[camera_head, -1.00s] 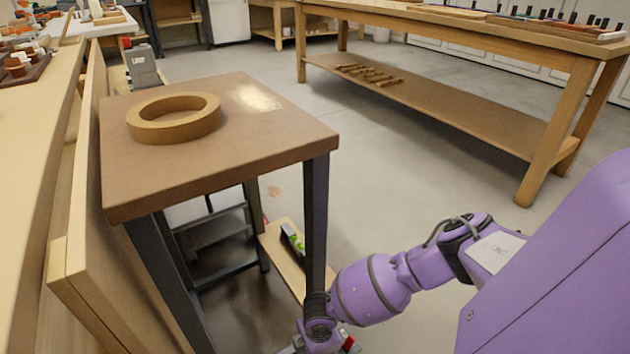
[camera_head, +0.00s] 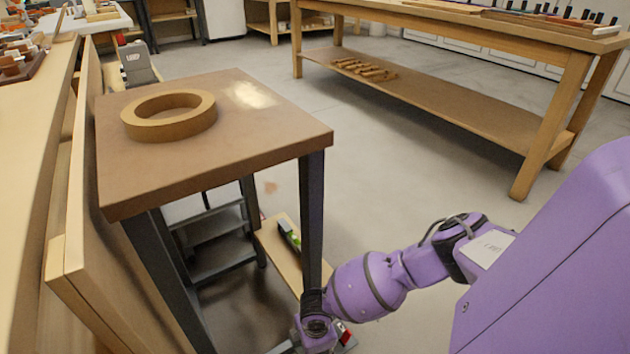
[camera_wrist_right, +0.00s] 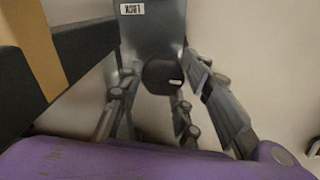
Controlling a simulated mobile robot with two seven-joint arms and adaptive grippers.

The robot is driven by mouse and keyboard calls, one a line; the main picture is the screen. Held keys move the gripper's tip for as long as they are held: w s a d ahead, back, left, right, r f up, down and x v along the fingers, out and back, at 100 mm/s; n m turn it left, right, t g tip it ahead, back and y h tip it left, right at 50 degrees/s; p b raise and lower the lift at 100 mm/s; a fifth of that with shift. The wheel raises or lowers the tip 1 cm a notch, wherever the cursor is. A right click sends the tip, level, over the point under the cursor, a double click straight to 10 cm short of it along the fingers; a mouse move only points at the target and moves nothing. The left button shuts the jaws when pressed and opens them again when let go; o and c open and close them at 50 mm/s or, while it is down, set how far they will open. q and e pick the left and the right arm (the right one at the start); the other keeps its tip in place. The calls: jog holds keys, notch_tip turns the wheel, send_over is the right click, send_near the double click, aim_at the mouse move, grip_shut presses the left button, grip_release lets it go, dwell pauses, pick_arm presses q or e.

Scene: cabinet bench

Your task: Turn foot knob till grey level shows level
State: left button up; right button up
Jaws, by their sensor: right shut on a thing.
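In the right wrist view a round black knob (camera_wrist_right: 163,75) with a small white mark sits at the front of a grey block with a small label. My right gripper (camera_wrist_right: 160,92) has its fingers on both sides of this knob and is shut on it. In the head view my right arm reaches down beside the table's near right leg, and the knob is hidden there. A small dark level (camera_head: 289,234) with a green vial lies on a low wooden board (camera_head: 275,250) under the table. Its bubble is too small to read. My left gripper is not in view.
A brown-topped table (camera_head: 240,140) with dark legs stands in front, bearing a tan ring (camera_head: 168,116). A wooden bench (camera_head: 45,180) runs along the left. A long workbench (camera_head: 470,110) stands at the back right. Open floor lies between the tables.

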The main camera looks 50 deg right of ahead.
jog(key=shift+w+d+r+m+p, duration=0.1)
jog(key=shift+r+m+p, duration=0.05)
jog(key=shift+m+p, duration=0.4)
jog(key=shift+w+d+r+m+p, duration=0.1)
jog(key=shift+m+p, duration=0.45)
jog(key=m+p, duration=0.2)
jog(key=shift+m, duration=0.3)
jog(key=m+p, duration=0.2)
jog(key=shift+d+m, duration=0.1)
jog(key=shift+m, duration=0.3)
jog(key=shift+s+f+m+p, duration=0.1)
jog(key=shift+m+p, duration=0.2)
jog(key=shift+m, duration=0.5)
pick_arm(q)
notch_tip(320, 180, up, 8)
jog(key=p, duration=0.1)
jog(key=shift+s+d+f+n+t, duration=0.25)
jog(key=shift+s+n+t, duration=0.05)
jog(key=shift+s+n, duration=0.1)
pick_arm(e)
jog(key=shift+s+d+m, duration=0.1)
jog(key=shift+d+m, duration=0.1)
jog(key=shift+m, duration=1.2)
jog(key=shift+f, duration=0.1)
jog(key=o, duration=1)
jog(key=shift+s, duration=0.1)
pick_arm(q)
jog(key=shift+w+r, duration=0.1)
pick_arm(e)
jog(key=shift+o, duration=0.2)
